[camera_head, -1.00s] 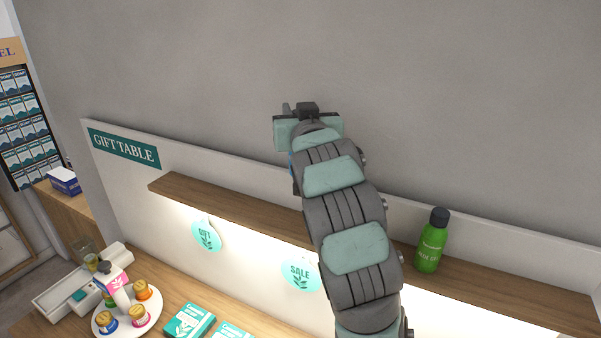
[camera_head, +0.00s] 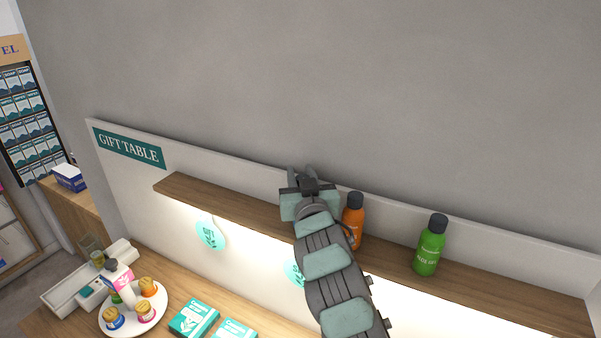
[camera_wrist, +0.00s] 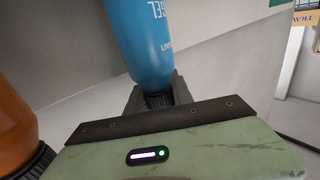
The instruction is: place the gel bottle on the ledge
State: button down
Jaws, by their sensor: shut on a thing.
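The gel bottle (camera_wrist: 148,40) is blue with white lettering and shows in the wrist view. My gripper (camera_wrist: 157,98) is shut on its dark cap end. In the head view my gripper (camera_head: 303,178) is over the left-middle part of the wooden ledge (camera_head: 225,206), left of an orange bottle (camera_head: 352,222). My gripper and arm hide the blue bottle there. I cannot tell whether its base touches the ledge.
The orange bottle stands close to the right of my gripper and also shows at the left of the wrist view (camera_wrist: 15,125). A green bottle (camera_head: 429,250) stands farther right on the ledge. The ledge's left part is clear. A plain wall (camera_head: 400,100) rises behind.

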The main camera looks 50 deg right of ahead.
jog(key=shift+f, duration=0.15)
jog(key=c, duration=1.1)
grip_release()
